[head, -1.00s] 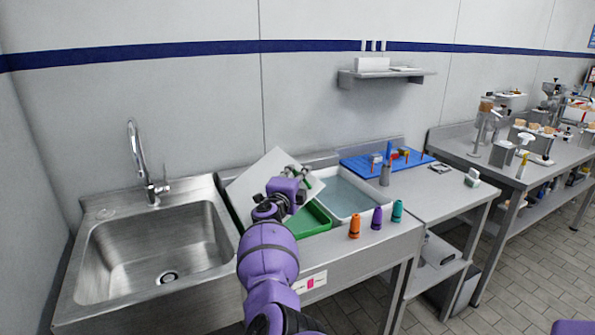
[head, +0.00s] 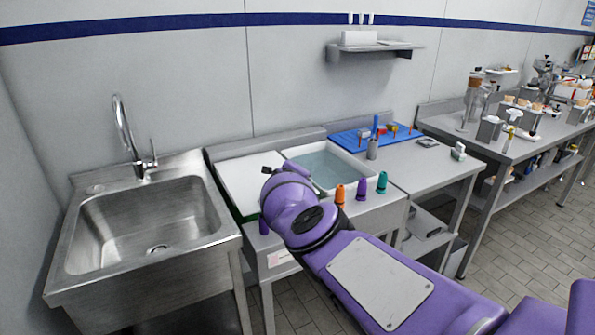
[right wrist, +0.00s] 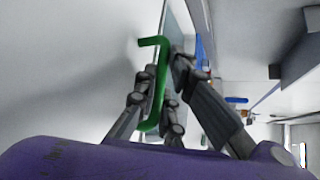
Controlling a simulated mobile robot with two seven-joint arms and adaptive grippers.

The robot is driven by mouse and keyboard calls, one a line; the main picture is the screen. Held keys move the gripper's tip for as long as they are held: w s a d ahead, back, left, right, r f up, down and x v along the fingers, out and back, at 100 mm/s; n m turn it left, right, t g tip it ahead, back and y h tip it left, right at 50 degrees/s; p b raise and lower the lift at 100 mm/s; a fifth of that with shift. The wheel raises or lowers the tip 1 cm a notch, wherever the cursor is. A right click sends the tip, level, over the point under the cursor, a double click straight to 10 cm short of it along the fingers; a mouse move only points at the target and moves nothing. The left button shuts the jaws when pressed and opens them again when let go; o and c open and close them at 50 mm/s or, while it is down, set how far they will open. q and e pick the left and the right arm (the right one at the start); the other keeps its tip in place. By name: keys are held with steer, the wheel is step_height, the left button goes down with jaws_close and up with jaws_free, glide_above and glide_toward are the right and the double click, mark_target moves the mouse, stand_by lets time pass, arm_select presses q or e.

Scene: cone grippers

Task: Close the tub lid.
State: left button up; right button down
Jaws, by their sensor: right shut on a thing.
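The white tub lid (head: 245,182) lies roughly flat over the green tub (head: 238,215), between the sink and the water basin. Only a little of the tub's green edge shows; my right arm covers the lid's front right part. In the right wrist view, my right gripper (right wrist: 160,84) is shut on a green handle (right wrist: 154,98), with a pale surface, likely the lid, beside it. In the head view its fingers are mostly hidden behind my wrist. My left gripper is not in view.
The steel sink (head: 140,225) is to the left. A white basin of water (head: 325,168) is right of the lid. Orange (head: 340,195), purple (head: 361,189) and teal (head: 382,183) cones stand along the counter's front. A blue mat (head: 355,138) lies behind.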

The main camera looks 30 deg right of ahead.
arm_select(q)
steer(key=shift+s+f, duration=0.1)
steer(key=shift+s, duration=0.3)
arm_select(e)
steer(key=shift+f, duration=0.3)
steer(key=c, duration=1.8)
jaws_free()
steer(key=shift+c, duration=0.2)
